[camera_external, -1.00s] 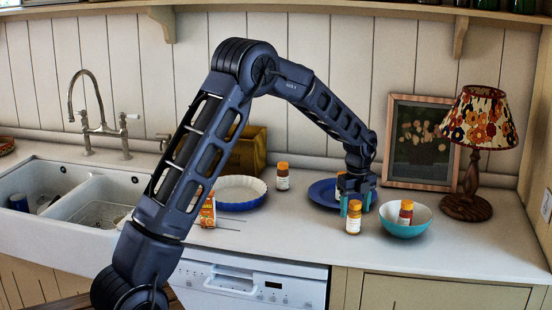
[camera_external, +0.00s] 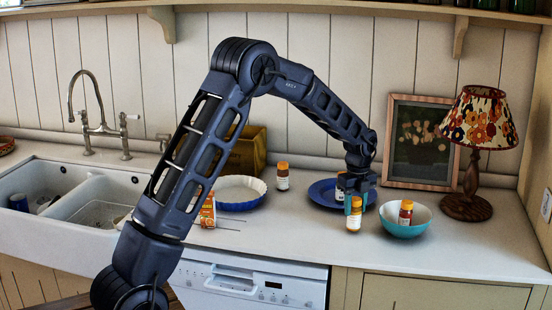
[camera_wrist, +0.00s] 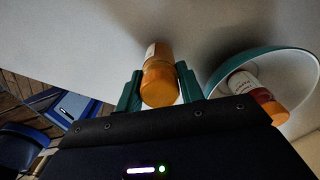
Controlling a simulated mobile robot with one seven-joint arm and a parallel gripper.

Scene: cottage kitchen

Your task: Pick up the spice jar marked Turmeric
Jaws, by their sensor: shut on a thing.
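A spice jar with an orange cap (camera_external: 354,216) stands upright near the front of the white counter, left of the teal bowl. My gripper (camera_external: 356,203) is low over the counter with its teal fingers shut on this jar. In the wrist view the jar (camera_wrist: 159,76) sits between the two fingers, its cap towards the camera. Its label is too small and turned away to read. A second orange-capped jar (camera_external: 406,212) leans in the bowl. A third jar (camera_external: 282,177) stands at the back of the counter. I cannot read which one is marked Turmeric.
The teal bowl (camera_external: 388,229) is close to the right of my gripper. A blue plate (camera_external: 322,192) lies behind it. A lamp (camera_external: 478,128) and framed picture (camera_external: 419,145) stand at the back right.

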